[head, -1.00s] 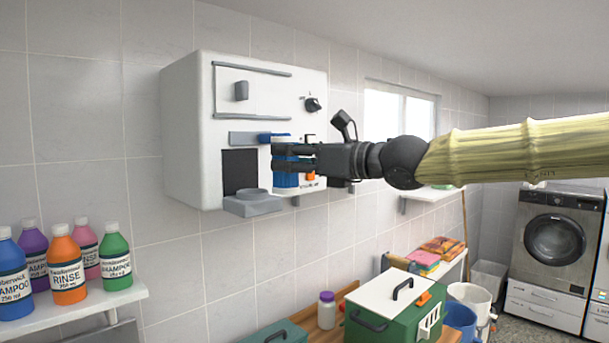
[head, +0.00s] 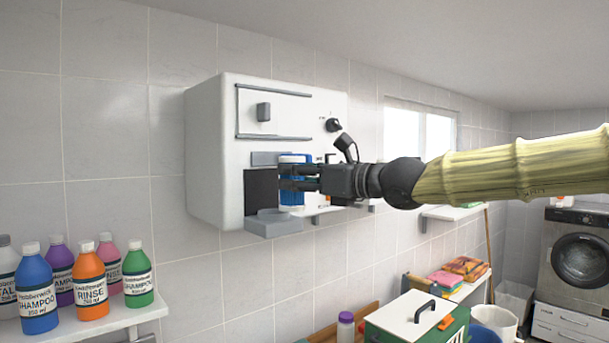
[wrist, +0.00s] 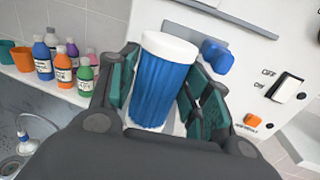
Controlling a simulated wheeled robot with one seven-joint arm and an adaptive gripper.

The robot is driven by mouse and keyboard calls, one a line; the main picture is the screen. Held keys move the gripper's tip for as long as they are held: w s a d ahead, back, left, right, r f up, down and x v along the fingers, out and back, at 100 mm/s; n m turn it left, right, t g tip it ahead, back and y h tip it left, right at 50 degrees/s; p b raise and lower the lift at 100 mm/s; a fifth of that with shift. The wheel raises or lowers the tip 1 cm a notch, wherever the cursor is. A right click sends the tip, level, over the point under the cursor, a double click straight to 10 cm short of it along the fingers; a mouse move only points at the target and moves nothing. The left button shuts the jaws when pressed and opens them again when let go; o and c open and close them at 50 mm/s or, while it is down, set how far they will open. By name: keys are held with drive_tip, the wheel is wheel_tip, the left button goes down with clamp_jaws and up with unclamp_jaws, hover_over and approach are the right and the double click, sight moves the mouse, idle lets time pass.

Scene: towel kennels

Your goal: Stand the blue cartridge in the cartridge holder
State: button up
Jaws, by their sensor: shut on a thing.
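The blue cartridge (head: 292,183), a ribbed blue cylinder with a white top, is upright in my gripper (head: 294,184) in the head view. In the wrist view the cartridge (wrist: 158,88) stands between the dark green fingers of my gripper (wrist: 162,75), which are shut on it. The grey cup-like part (head: 272,223) low on the white wall machine (head: 215,150) looks like the cartridge holder. The cartridge's lower end shows just above and right of that holder; exact depth and clearance cannot be told. The holder is hidden in the wrist view.
A dark recess (head: 260,192) lies behind the holder. A blue knob (wrist: 217,55) sits beside the cartridge. A shelf (head: 100,322) with several bottles is at left. A green box (head: 415,318) stands below the arm.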

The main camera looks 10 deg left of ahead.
drive_tip(key=shift+w+d+p+x, duration=0.15)
drive_tip(key=shift+p+x, duration=0.2)
drive_tip(key=shift+x, duration=0.5)
drive_tip(key=shift+w+p+x, duration=0.2)
drive_tip(key=shift+p+x, duration=0.1)
drive_tip(key=shift+x, duration=0.6)
drive_tip(key=shift+w+d+p+x, duration=0.15)
drive_tip(key=shift+p+x, duration=0.2)
drive_tip(key=shift+x, duration=0.5)
drive_tip(key=shift+w+a+f+p, duration=0.4)
drive_tip(key=shift+w+a, duration=0.1)
drive_tip(key=shift+a, duration=0.25)
drive_tip(key=shift+d+f+b, duration=0.1)
drive_tip(key=shift+f+b, duration=0.75)
drive_tip(key=shift+b, duration=0.3)
drive_tip(key=shift+f, duration=0.1)
drive_tip(key=o, duration=1.3)
drive_tip(key=shift+c, duration=0.2)
drive_tip(key=v, duration=1.2)
